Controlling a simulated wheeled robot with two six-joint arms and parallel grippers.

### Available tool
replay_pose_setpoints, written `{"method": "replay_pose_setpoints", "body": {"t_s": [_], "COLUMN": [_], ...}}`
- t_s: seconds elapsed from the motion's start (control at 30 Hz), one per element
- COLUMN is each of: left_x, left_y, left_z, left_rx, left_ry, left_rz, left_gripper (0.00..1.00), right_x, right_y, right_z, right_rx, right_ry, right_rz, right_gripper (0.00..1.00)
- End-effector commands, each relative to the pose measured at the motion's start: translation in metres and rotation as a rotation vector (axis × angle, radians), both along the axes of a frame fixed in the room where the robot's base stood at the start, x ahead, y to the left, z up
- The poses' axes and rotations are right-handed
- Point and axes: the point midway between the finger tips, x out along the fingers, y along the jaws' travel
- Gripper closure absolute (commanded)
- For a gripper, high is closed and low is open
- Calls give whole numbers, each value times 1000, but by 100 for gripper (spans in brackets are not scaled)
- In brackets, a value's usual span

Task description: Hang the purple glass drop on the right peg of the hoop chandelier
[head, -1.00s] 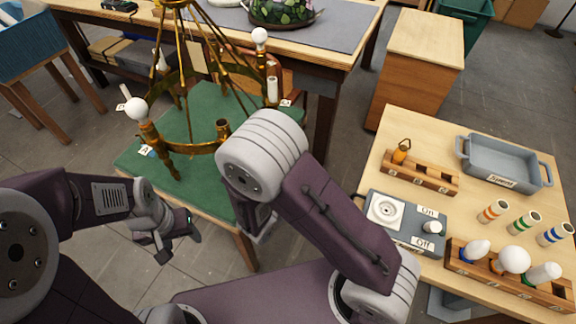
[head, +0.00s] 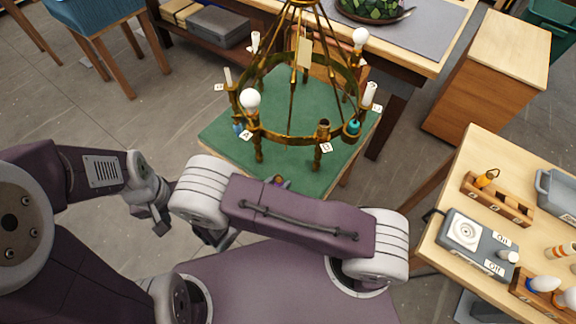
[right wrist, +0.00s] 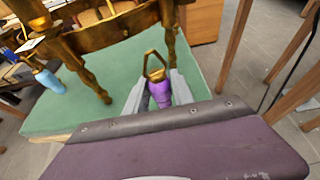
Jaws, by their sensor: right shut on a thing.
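The hoop chandelier (head: 290,138) stands on a green-topped table, with bulbs and candle sleeves around its brass ring. A teal drop (head: 353,128) hangs at the ring's right side, and a blue drop (head: 237,127) at its left; the blue one also shows in the right wrist view (right wrist: 48,82). My right gripper (right wrist: 157,92) is shut on the purple glass drop (right wrist: 161,95), whose brass loop (right wrist: 153,62) points up, clear of the ring and legs. In the head view my arm hides most of that gripper. My left gripper (head: 152,218) is open and empty, left of the chandelier table.
The green tabletop (head: 215,128) has bare room around the chandelier legs. On the right bench are a wooden rack (head: 500,202) with an orange drop (head: 487,178), a switch box (head: 475,243) and a grey tray (head: 557,197). A wooden cabinet (head: 480,90) stands behind.

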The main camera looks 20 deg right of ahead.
Motion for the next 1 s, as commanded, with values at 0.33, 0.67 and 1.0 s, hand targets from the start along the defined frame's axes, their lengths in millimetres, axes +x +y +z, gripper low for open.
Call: {"method": "replay_pose_setpoints", "body": {"t_s": [0.33,0.67,1.0], "left_x": [0,0,0], "left_y": [0,0,0], "left_z": [18,16,13], "left_rx": [0,0,0], "left_ry": [0,0,0], "left_rz": [0,0,0], "left_gripper": [44,44,44], "right_x": [-11,3,21], "right_y": [8,1,-8], "right_z": [8,7,6], "right_rx": [2,3,3], "right_ry": [-3,-2,-2], "right_rz": [65,61,61], "right_gripper": [100,100,100]}}
